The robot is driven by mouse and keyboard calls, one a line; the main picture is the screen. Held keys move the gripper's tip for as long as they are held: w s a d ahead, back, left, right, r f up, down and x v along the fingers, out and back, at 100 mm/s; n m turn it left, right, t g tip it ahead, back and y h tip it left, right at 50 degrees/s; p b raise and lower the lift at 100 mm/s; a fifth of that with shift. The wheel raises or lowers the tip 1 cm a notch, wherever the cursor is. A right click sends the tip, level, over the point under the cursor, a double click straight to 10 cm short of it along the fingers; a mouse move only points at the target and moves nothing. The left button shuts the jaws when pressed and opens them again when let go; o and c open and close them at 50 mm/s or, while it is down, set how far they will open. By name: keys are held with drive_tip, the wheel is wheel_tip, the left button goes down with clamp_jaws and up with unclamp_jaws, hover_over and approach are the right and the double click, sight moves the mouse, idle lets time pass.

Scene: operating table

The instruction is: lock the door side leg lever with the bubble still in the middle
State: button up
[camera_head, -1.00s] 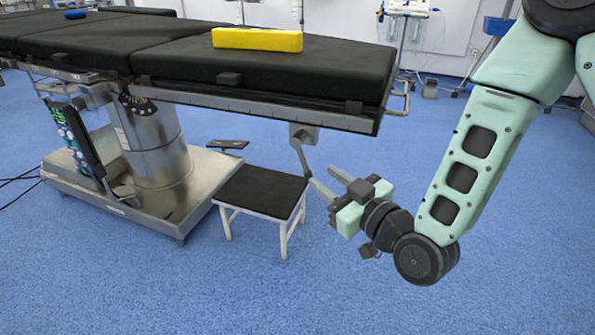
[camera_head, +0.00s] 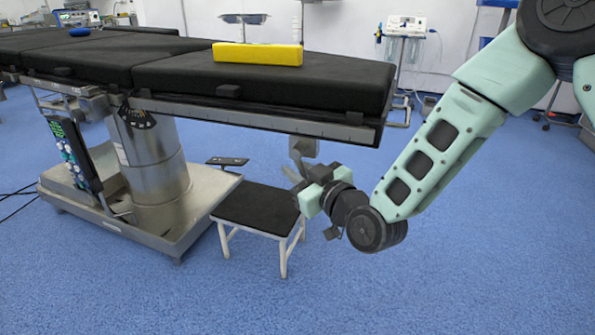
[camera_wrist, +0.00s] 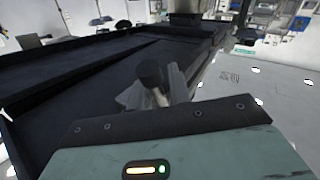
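The yellow level bar (camera_head: 258,53) lies on the black top of the operating table near its right end. Its bubble is too small to make out. Under the table's right end a grey bracket (camera_head: 305,146) hangs down, with the lever below it largely hidden by my gripper. My gripper (camera_head: 293,172) is just under this bracket, pointing left and up. In the wrist view a dark knob (camera_wrist: 152,73) shows between the pale fingers (camera_wrist: 155,92), apparently the lever's end. Whether the fingers press on it cannot be told.
A small black-topped stool (camera_head: 256,207) stands below the table end, close to my gripper. The table's steel base (camera_head: 190,210) and column are at left. The blue floor (camera_head: 430,285) is clear in front and at right.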

clamp_jaws()
drive_tip(key=p, duration=0.1)
drive_tip(key=r+g+p, duration=0.1)
drive_tip(key=p, duration=0.1)
drive_tip(key=shift+s+d+n+h+p, duration=0.15)
drive_tip(key=shift+d+n+h+p, duration=0.15)
drive_tip(key=shift+n+h, duration=0.1)
drive_tip(key=shift+s+d+f+n+g+h+p, duration=0.1)
drive_tip(key=shift+d+n+g+h+p, duration=0.3)
drive_tip(key=shift+p, duration=0.8)
drive_tip(key=shift+s+d+f+n+g+h+p, duration=0.1)
drive_tip(key=shift+n+g+h+p, duration=0.35)
drive_tip(key=shift+p, duration=0.7)
drive_tip(key=shift+o, duration=2.2)
unclamp_jaws()
drive_tip(key=shift+f, duration=0.1)
